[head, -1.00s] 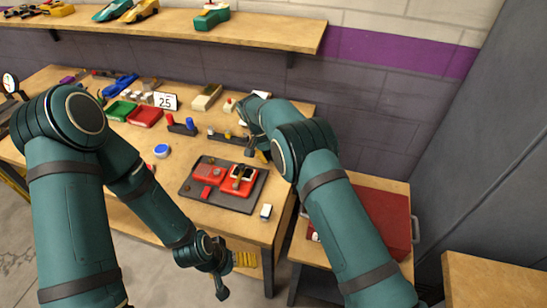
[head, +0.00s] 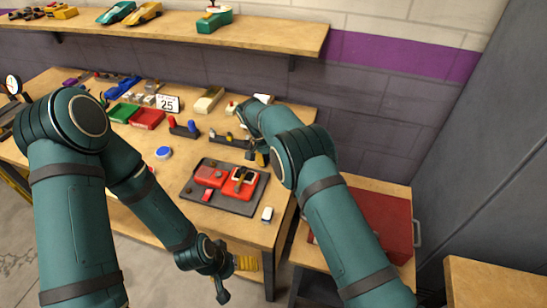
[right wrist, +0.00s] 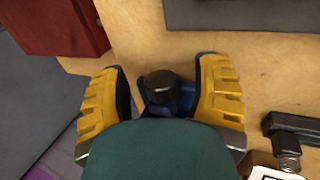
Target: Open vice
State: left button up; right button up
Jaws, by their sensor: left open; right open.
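In the right wrist view, a dark blue thing with a round black knob (right wrist: 158,87), which looks like part of the vice, stands on the wooden bench. My right gripper (right wrist: 165,98) is open, with one yellow finger on each side of it. I cannot tell whether the fingers touch it. The lower part of this view is covered by my own teal arm part. In the head view my right arm hides most of this spot, and only a little of the right gripper (head: 260,157) shows. My left gripper (head: 246,263) is open and empty, low beside the bench's front edge.
A dark tray (head: 212,200) with red parts lies left of my right gripper. A small white-topped block (head: 267,214) is near the bench edge. A black fitting (right wrist: 290,126) is close to the right gripper. A red box (head: 385,225) stands to the right.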

jog(key=v, duration=1.1)
jog(key=shift+r, duration=0.4)
jog(key=shift+a, duration=0.15)
